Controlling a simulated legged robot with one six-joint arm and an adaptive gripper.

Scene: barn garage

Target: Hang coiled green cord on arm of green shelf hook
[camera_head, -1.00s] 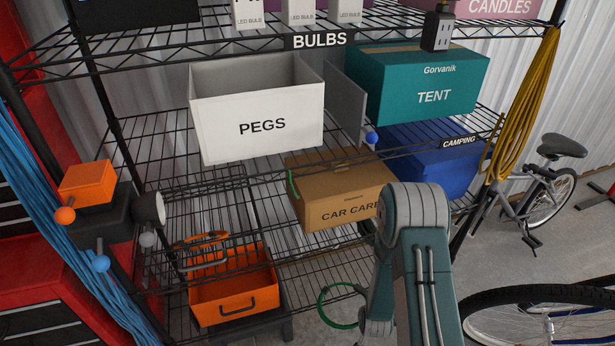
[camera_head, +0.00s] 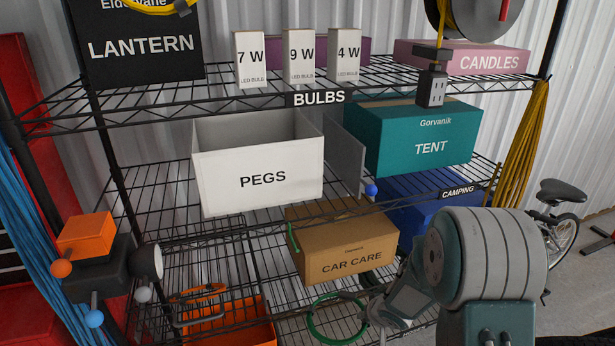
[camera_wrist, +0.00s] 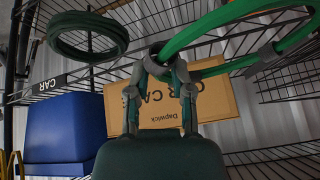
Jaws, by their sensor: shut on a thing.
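The coiled green cord (camera_head: 312,330) is a bright green ring below the CAR CARE box in the head view. My gripper (camera_head: 366,309) is shut on its right side. In the wrist view my gripper (camera_wrist: 160,58) has its fingers closed around the cord (camera_wrist: 225,17), which loops away to the upper right. The green shelf hook (camera_head: 292,238) shows as a small green curve at the shelf edge, by the box's left end. It is above and left of my gripper, apart from the cord. I cannot make out the hook in the wrist view.
The CAR CARE box (camera_head: 352,262) stands on the wire shelf above the cord. The blue bin (camera_head: 420,203) is at its right. A dark coil (camera_wrist: 88,37) shows at upper left in the wrist view. An orange crate (camera_head: 235,328) is low at left; wire shelf edges lie close by.

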